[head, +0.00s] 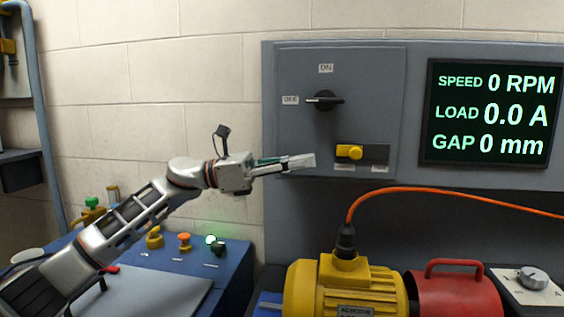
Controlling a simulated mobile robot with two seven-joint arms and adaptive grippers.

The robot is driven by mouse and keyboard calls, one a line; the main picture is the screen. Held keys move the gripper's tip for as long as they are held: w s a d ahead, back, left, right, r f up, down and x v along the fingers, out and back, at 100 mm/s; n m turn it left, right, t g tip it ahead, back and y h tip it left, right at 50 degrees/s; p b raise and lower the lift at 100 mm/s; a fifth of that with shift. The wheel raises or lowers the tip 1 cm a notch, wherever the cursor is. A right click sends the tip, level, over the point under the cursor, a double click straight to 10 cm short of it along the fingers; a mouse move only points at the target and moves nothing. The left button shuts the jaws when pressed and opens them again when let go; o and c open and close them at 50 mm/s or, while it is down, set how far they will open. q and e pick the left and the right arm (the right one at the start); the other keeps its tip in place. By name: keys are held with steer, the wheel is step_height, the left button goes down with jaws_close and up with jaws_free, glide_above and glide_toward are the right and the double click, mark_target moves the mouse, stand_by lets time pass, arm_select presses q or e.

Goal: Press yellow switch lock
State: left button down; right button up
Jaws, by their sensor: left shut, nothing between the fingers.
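The yellow switch lock (350,152) sits on a dark slide plate low on the grey panel, at the plate's left part. Above it is a black rotary handle (323,100) lying horizontal, pointing toward the OFF label. My left gripper (312,161) is shut and empty. Its fingertips are just left of the yellow lock in the picture and a little lower. A small gap shows between them, and I cannot tell how far the tips are from the panel. My right gripper is not in view.
A yellow motor (345,285) with an orange cable (420,188) stands below the panel, next to a red guard (455,290). A blue console (225,265) with several buttons is at the lower left. The screen (491,115) reads zero speed, load and gap.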

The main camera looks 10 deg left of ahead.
arm_select(q)
glide_toward(365, 158)
steer(key=shift+s+d+r+p, duration=0.35)
steer(key=shift+s+d+r, duration=0.75)
steer(key=shift+s+r, duration=0.05)
steer(key=shift+w+d, duration=0.1)
steer(key=shift+d, duration=0.45)
steer(key=x, duration=0.4)
steer(key=f+x, duration=0.1)
steer(key=shift+s+d+b, duration=0.3)
steer(key=shift+d, duration=0.25)
steer(key=shift+r, duration=0.1)
